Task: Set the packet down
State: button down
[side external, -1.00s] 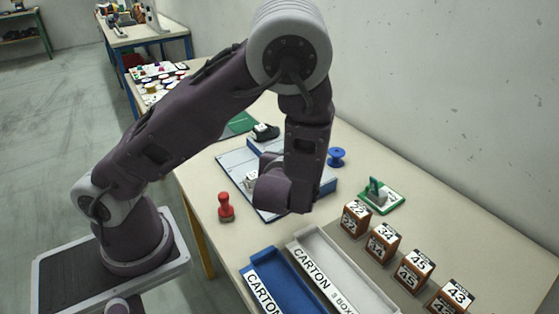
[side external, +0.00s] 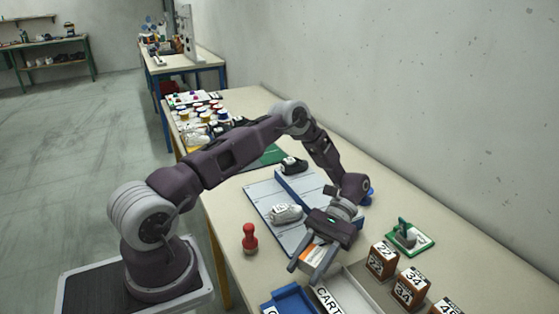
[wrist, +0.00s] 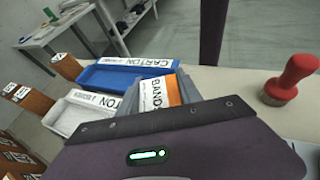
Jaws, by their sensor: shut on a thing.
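The packet is white and orange with "BAND" lettering on it (wrist: 158,93). In the side view only part of the packet (side external: 312,254) shows between the dark fingers. My gripper (side external: 305,273) is shut on it, pointing down and left near the ends of the two carton trays. In the wrist view the packet stands up beyond the dark gripper body, in front of the trays. Its lower part is hidden, and I cannot tell whether it touches anything below.
A blue tray (wrist: 122,78) and a white tray (wrist: 68,119) are close by. A red-handled stamp (side external: 250,240) stands left of my gripper. A white shoe (side external: 286,213) lies on the grey board (side external: 262,194). Numbered brown blocks (side external: 382,260) and a green-based tool (side external: 408,238) are to the right.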

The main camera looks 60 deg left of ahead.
jog(key=w+d+r+n+t+h, duration=0.2)
jog(key=w+n+t+h, duration=0.3)
jog(key=w, duration=0.3)
jog(key=w+d+r+n+t+h, duration=0.1)
jog(key=w+r+n+t+h, duration=0.2)
jog(key=w+n+t, duration=0.35)
jog(key=w+a+r+n+t+y, duration=0.25)
jog(key=w+a+n+t, duration=0.5)
jog(key=w+a, duration=0.55)
jog(key=n+t+y, duration=0.7)
jog(key=n+y, duration=0.4)
jog(key=n, duration=0.1)
send_over(300, 157)
jog(key=s+d, duration=0.3)
jog(key=d, duration=0.1)
notch_tip(300, 157, down, 5)
jog(key=f, duration=0.7)
jog(key=shift+w+a+f, duration=0.2)
jog(key=shift+w+f, duration=0.1)
jog(key=shift+f, duration=0.1)
